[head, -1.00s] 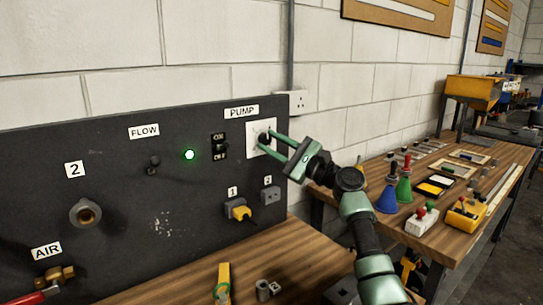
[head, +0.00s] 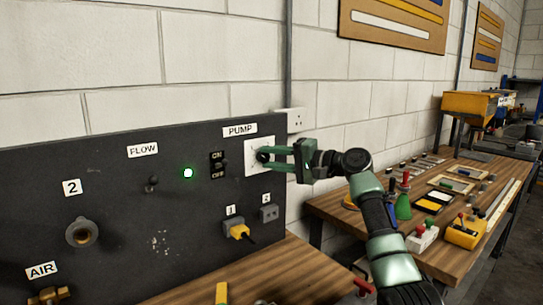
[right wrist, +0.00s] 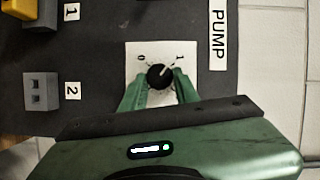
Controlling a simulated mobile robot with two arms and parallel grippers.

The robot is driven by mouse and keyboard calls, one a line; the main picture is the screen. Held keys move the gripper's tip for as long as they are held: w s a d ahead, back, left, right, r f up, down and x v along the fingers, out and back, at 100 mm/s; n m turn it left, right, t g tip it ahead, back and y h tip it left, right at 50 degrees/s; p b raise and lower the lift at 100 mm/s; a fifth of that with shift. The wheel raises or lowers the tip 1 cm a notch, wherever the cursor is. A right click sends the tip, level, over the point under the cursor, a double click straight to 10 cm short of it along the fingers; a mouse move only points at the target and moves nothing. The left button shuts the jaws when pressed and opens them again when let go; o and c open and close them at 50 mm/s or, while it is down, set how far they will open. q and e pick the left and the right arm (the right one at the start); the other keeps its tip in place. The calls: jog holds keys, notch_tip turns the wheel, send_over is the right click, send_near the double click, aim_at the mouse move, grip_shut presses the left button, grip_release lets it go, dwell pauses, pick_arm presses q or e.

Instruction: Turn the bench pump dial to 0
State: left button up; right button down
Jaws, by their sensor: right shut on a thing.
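The bench pump dial (right wrist: 160,77) is a round black knob on a white plate (right wrist: 133,66) marked 0 and 1. In the right wrist view its white pointer slants toward the 1. The PUMP label (head: 240,130) sits above the plate on the dark panel. My right gripper (right wrist: 160,90) has its two green fingers on either side of the knob, shut on it. In the head view the right gripper (head: 264,156) reaches the plate from the right and partly hides the dial. My left gripper is not in view.
The panel (head: 120,200) also carries an ON/OFF switch (head: 217,166), a lit green lamp (head: 188,173), a FLOW toggle (head: 151,184) and a yellow plug (head: 238,231). A wooden bench (head: 270,275) lies below. A second bench with tools (head: 430,200) stands at right.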

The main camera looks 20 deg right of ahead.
jog(key=n, duration=0.1)
jog(key=n+h+p, duration=0.1)
jog(key=n+p, duration=0.1)
jog(key=n, duration=0.1)
jog(key=shift+a+r+g+h, duration=0.1)
jog(key=shift+r+g+h, duration=0.15)
jog(key=shift+g+h, duration=0.15)
jog(key=n+p, duration=0.1)
jog(key=n+h+p, duration=0.1)
jog(key=shift+s+a+r+n+h+p, duration=0.1)
jog(key=shift+r+n+h+p, duration=0.05)
jog(key=shift+n+h+p, duration=0.2)
jog(key=n+h+p, duration=0.2)
jog(key=n+p, duration=0.1)
jog(key=shift+s+a+n, duration=0.1)
jog(key=shift+a+n, duration=0.1)
jog(key=shift+n, duration=0.05)
jog(key=shift+a+n+h+p, duration=0.1)
jog(key=shift+n+h+p, duration=0.5)
jog(key=shift+n+h, duration=0.2)
jog(key=c, duration=1.1)
grip_release()
jog(key=shift+o, duration=0.2)
